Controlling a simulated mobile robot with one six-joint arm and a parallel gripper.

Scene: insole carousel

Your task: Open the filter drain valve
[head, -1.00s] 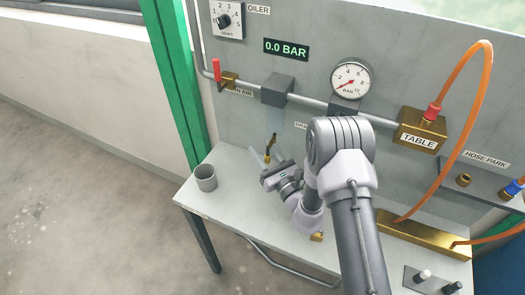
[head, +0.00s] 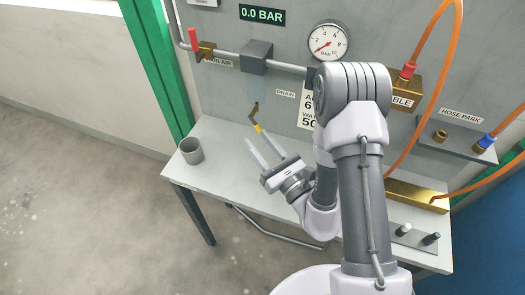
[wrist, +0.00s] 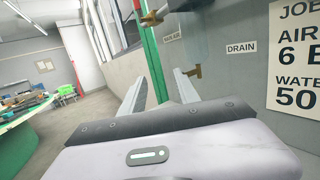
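A grey cup (head: 191,152) stands at the bench's left corner. The gauge (head: 328,41) reads low and the display (head: 262,14) shows 0.0 BAR. A red-handled valve (head: 194,41) is on the pipe. Orange hoses hang at right. The bench (head: 222,170) is clear around my gripper.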

